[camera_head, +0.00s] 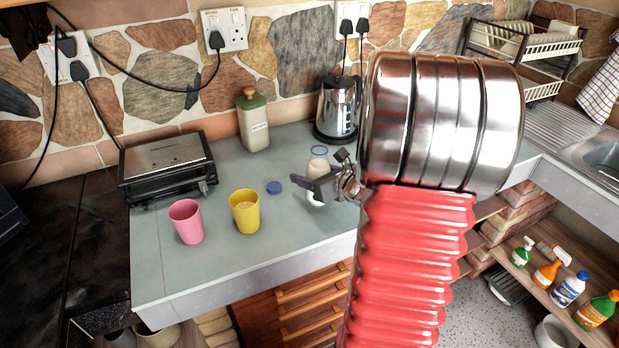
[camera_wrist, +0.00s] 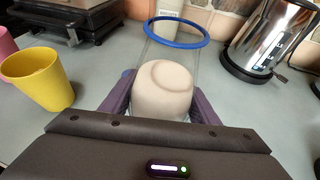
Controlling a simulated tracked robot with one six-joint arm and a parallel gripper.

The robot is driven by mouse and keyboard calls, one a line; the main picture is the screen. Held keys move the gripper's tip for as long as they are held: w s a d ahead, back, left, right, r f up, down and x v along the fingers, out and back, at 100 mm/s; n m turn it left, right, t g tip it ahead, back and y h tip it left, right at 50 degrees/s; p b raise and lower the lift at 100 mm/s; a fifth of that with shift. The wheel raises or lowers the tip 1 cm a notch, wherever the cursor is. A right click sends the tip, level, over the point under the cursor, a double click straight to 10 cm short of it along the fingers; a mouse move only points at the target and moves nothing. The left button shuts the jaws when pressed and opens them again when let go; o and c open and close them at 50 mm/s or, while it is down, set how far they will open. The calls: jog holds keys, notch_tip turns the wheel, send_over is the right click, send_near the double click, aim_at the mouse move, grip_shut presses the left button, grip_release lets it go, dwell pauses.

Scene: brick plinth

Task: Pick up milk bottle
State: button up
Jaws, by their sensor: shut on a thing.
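The milk bottle (camera_head: 316,190) stands upright on the grey counter, a clear vessel with pale milk in its lower part and a blue ring at its open mouth. My gripper (camera_head: 326,186) is at the bottle's side and shut on it. In the wrist view, the purple fingers of my gripper (camera_wrist: 160,103) press on both sides of the bottle (camera_wrist: 167,90). A blue cap (camera_head: 274,187) lies on the counter to the left of the bottle. I cannot tell whether the bottle's base touches the counter.
A yellow cup (camera_head: 244,212) and a pink cup (camera_head: 186,221) stand to the left. A black grill (camera_head: 167,168) is behind them. A green-lidded canister (camera_head: 252,122) and a steel kettle (camera_head: 338,110) stand at the back. The counter's front edge is close.

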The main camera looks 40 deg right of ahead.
notch_tip(320, 180, up, 8)
jog(key=shift+r, duration=0.15)
dwell(0.8)
jog(key=shift+r, duration=0.1)
jog(key=shift+s, duration=0.1)
dwell(0.8)
